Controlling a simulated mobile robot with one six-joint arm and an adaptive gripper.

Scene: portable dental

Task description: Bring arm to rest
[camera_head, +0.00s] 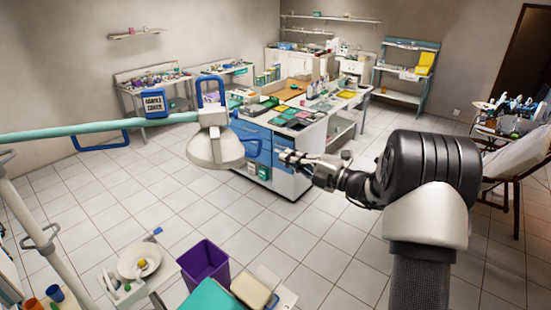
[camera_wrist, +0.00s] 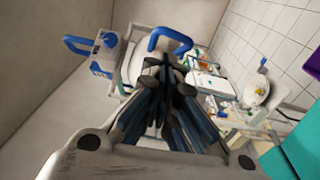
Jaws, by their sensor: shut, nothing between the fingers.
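My arm reaches in from the right of the head view, and my gripper (camera_head: 290,157) extends to the left from the wrist. It is held in the air, with the blue-drawered cabinet behind it in the picture. In the wrist view the fingers of my gripper (camera_wrist: 165,90) come together and hold nothing. The dental lamp (camera_head: 216,148) with its blue handle hangs to the left of the gripper, and a gap shows between them in the head view.
A teal lamp arm (camera_head: 95,128) crosses the left side. A purple bin (camera_head: 205,263) and a white basin (camera_head: 139,262) stand at the front. A blue-drawered cabinet (camera_head: 250,140) stands in the middle. A loaded tray table (camera_head: 512,122) is at the right. Tiled floor is open between them.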

